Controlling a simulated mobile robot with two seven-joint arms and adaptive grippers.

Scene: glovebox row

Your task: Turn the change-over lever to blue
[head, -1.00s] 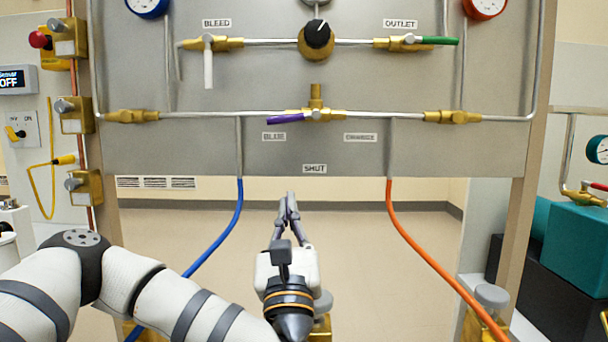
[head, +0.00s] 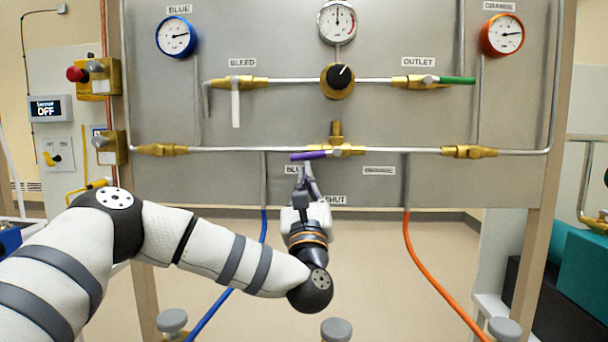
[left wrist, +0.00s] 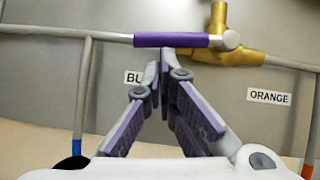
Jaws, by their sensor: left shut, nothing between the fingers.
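The change-over lever (head: 309,156) has a purple handle and points left from its brass valve (head: 337,147), toward the BLUE side. It also shows in the left wrist view (left wrist: 172,40), level along the pipe. My left gripper (head: 305,168) is shut and empty, with its fingertips just below the handle; whether they touch it I cannot tell. The fingers show in the left wrist view (left wrist: 165,62), tips close together under the handle. The BLUE label (head: 292,169) is partly hidden by my gripper. The ORANGE label (head: 379,171) and the partly hidden SHUT label (head: 337,200) are below the valve. My right gripper is not in view.
The panel carries a blue gauge (head: 176,37), an orange gauge (head: 502,35), a black knob (head: 338,81), a white bleed lever (head: 236,109) and a green outlet lever (head: 457,80). A blue hose (head: 225,290) and an orange hose (head: 432,266) hang below. Space before the panel's lower right is clear.

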